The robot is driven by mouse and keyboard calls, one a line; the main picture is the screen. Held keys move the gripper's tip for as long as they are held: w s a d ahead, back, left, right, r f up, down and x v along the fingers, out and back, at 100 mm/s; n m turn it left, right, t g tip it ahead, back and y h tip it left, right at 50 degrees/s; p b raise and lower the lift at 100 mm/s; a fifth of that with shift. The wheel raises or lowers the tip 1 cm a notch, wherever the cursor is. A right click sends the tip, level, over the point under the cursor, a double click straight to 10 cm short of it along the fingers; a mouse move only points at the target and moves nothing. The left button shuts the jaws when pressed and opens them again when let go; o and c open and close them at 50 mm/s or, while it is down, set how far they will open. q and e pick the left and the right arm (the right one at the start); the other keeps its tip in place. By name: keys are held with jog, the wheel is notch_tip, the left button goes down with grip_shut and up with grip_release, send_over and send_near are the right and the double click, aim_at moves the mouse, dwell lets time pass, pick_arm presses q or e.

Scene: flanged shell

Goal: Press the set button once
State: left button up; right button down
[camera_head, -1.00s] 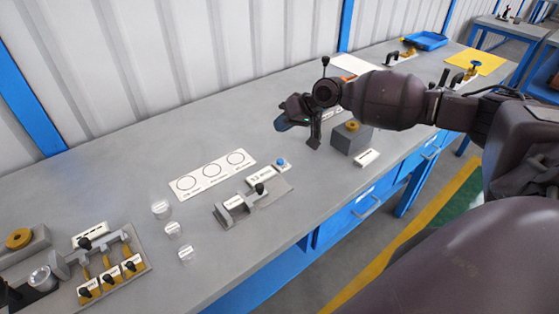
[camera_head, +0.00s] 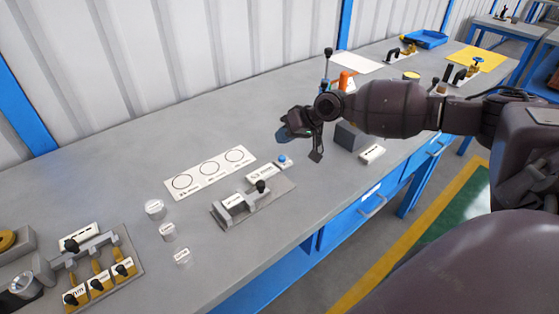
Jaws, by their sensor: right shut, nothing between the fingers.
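A small blue button (camera_head: 282,158) sits on a white base at the back right end of a grey fixture (camera_head: 232,211) on the bench. A white label plate (camera_head: 261,173) with unreadable print lies beside it. My right gripper (camera_head: 300,141) hangs above the bench, just behind and to the right of the blue button in the picture, apart from it. It is shut and empty. My left gripper is out of view.
A white card with three circles (camera_head: 210,173) lies left of the fixture. Several clear cylinders stand nearby, one here (camera_head: 154,208). A valve-like rack (camera_head: 97,270) fills the front left. A grey block (camera_head: 350,136) stands right of my gripper. The bench (camera_head: 120,165) behind the card is clear.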

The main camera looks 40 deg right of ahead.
aim_at(283, 156)
jog(key=shift+f, duration=1.35)
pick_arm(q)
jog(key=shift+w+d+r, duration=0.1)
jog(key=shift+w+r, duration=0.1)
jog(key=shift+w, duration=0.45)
pick_arm(e)
jog(key=shift+f, duration=0.1)
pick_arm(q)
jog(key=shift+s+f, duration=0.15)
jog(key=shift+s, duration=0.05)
pick_arm(e)
jog(key=shift+f, duration=0.1)
jog(key=shift+f, duration=0.3)
